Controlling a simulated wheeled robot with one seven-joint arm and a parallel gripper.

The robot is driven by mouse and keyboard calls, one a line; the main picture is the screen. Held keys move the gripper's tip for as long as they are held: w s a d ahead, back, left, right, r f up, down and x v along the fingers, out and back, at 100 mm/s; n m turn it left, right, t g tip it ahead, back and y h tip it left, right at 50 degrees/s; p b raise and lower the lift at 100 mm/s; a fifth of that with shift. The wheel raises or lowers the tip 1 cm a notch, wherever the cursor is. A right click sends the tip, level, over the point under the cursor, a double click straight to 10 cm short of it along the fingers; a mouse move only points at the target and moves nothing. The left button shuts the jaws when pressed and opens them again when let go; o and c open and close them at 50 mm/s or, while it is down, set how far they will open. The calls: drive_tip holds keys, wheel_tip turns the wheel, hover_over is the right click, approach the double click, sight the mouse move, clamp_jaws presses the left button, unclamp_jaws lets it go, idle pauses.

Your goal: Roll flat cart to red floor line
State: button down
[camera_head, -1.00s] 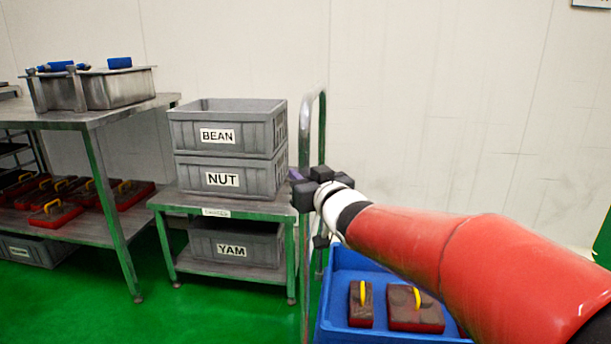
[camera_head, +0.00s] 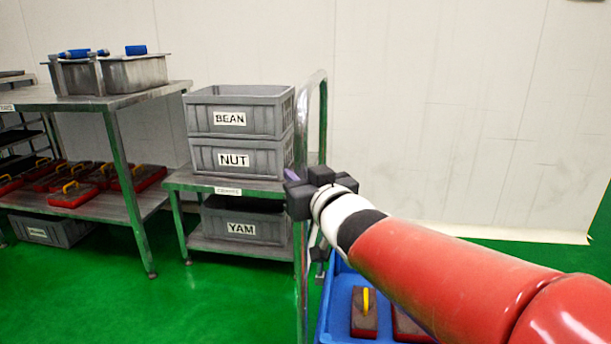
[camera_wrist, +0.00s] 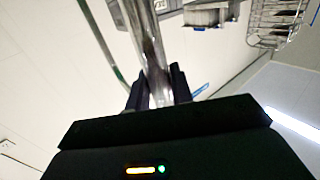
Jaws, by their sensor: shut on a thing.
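The flat cart's upright metal handle (camera_head: 324,130) stands right of the grey crates. In the head view my gripper (camera_head: 300,190) is at the handle's near post. In the wrist view the handle tube (camera_wrist: 150,50) passes between the two dark fingers of my gripper (camera_wrist: 160,88), which are shut on it. The cart's deck is mostly hidden behind my arm and the frame's bottom edge. A blue tray (camera_head: 337,300) is at the cart, holding dark red blocks with yellow handles. No red floor line shows.
A small table (camera_head: 230,186) with grey crates labelled BEAN (camera_head: 240,110) and NUT (camera_head: 238,157) stands just left of the handle, YAM (camera_head: 245,222) below. A larger metal table (camera_head: 100,101) stands further left. Green floor (camera_head: 220,300) is clear in front; a white wall (camera_head: 450,100) closes the back.

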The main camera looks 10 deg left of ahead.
drive_tip(key=c, duration=1.3)
unclamp_jaws()
drive_tip(key=p+v, duration=0.1)
drive_tip(key=v, duration=0.7)
drive_tip(key=shift+a, duration=0.1)
drive_tip(key=shift+w, duration=0.1)
drive_tip(key=s+d+f+m+g+h+p, duration=0.25)
drive_tip(key=d+h, duration=0.25)
drive_tip(key=d, duration=0.3)
drive_tip(key=s+d+f+m+g+h+p, duration=0.1)
drive_tip(key=s+d+m+h+p, duration=0.25)
drive_tip(key=d, duration=0.45)
drive_tip(key=s+d+f+g+p, duration=0.1)
drive_tip(key=s+g, duration=0.1)
drive_tip(key=s, duration=0.1)
drive_tip(key=s+d+f+g+p, duration=0.1)
drive_tip(key=s+f+g, duration=0.1)
drive_tip(key=s, duration=0.2)
drive_tip(key=s+d+f+g+h+p, duration=0.1)
drive_tip(key=s+g+p, duration=0.1)
drive_tip(key=s, duration=0.2)
drive_tip(key=shift+s+d+f, duration=0.1)
drive_tip(key=shift+d+f, duration=0.05)
drive_tip(key=shift+d, duration=0.1)
